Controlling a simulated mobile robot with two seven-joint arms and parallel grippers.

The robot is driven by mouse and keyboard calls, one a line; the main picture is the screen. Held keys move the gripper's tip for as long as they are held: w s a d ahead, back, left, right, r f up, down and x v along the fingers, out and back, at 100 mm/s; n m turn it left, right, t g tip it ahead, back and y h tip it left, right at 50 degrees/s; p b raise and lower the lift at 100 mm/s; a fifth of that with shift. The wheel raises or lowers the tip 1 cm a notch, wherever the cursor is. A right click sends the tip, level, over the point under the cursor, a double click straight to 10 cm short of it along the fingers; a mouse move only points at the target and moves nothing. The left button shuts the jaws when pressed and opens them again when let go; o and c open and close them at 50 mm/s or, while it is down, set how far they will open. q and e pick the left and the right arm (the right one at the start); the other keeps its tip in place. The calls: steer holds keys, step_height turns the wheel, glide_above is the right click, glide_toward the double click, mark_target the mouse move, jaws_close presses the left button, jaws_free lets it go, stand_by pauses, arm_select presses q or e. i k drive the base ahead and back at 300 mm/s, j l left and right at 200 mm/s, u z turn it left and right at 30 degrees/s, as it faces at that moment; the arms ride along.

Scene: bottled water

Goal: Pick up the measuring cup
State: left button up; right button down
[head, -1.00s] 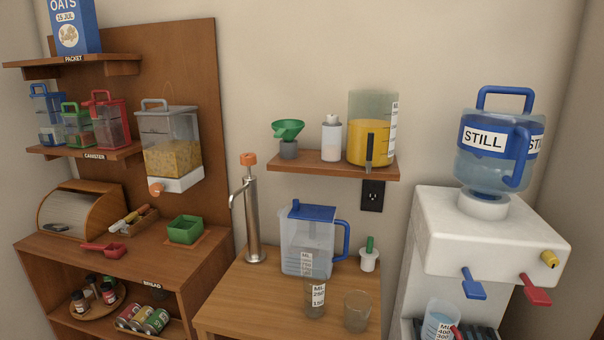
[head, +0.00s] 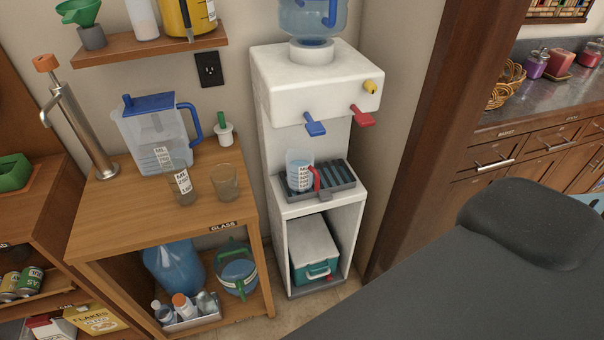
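A clear measuring cup (head: 299,172) with a white ML label and a red handle stands upright on the drip tray (head: 336,188) of the white water dispenser (head: 318,90). It sits below the blue and red taps, toward the blue one. Some bluish water seems to be in it. A second clear vessel with an ML label (head: 181,182) stands on the wooden table (head: 130,208) to the left, beside a plain glass (head: 225,184). Neither of my grippers shows in the head view.
A pitcher with a blue lid (head: 155,130) and a metal pump stand on the wooden table. A cooler box (head: 316,252) sits in the dispenser's lower bay. A dark padded surface (head: 470,280) fills the lower right, with a wooden post (head: 420,140) behind it.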

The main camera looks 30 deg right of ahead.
mark_target(299, 161)
steer(key=l, duration=0.5)
steer(key=i+l+z, duration=0.1)
steer(key=l, duration=0.4)
steer(key=i+l, duration=0.1)
steer(key=l, duration=0.4)
steer(key=i+l+z, duration=0.1)
steer(key=l, duration=0.45)
steer(key=i+l, duration=0.1)
steer(key=l, duration=0.4)
steer(key=i+l+z, duration=0.1)
steer(key=l, duration=0.4)
